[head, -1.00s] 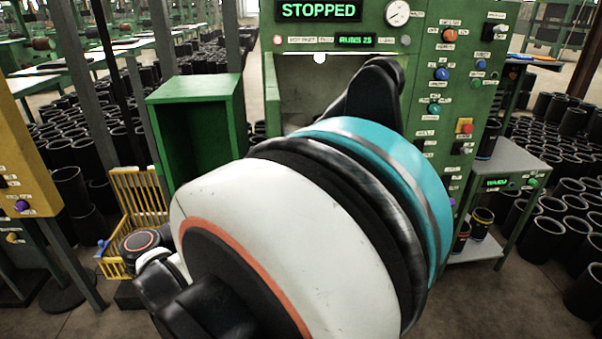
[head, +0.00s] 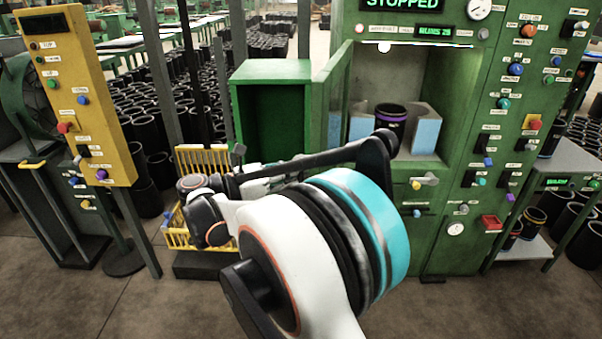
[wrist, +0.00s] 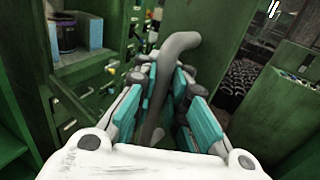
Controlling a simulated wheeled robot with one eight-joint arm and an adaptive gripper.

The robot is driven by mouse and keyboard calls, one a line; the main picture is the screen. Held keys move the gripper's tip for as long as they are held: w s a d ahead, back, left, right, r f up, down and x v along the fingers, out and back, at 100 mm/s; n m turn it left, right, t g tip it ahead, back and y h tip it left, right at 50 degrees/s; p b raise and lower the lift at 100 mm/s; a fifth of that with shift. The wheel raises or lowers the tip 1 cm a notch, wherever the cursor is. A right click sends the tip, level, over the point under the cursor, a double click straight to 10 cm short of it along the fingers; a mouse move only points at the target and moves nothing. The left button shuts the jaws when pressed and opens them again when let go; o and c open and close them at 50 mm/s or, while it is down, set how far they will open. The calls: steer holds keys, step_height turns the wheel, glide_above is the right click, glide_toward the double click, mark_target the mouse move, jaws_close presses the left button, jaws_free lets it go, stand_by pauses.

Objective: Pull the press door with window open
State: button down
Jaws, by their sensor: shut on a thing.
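The press door with window (head: 333,100) is a green framed panel. In the head view it stands swung out at the left side of the press opening, leaving the chamber uncovered. My gripper (wrist: 160,78) shows in the wrist view, its teal-padded fingers closed around a grey curved bar handle (wrist: 181,42). A green panel (wrist: 215,45), seemingly the door, stands just right of the handle. In the head view my arm hides the grip and the lower door. The green press (head: 455,100) has a black sleeve with a purple band (head: 390,122) inside.
An open green cabinet (head: 270,72) stands left of the door, close behind my arm. A yellow wire basket (head: 178,238) is below it. A yellow control panel (head: 85,110) stands at left, a side table (head: 570,160) at right. The floor in front is bare.

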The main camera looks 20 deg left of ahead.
steer(key=shift+s+f, duration=0.1)
steer(key=shift+s, duration=0.15)
steer(key=c, duration=1.9)
jaws_free()
steer(key=o, duration=0.3)
steer(key=shift+s+a, duration=0.1)
steer(key=shift+s, duration=0.1)
steer(key=shift+w, duration=0.2)
steer(key=v, duration=1.2)
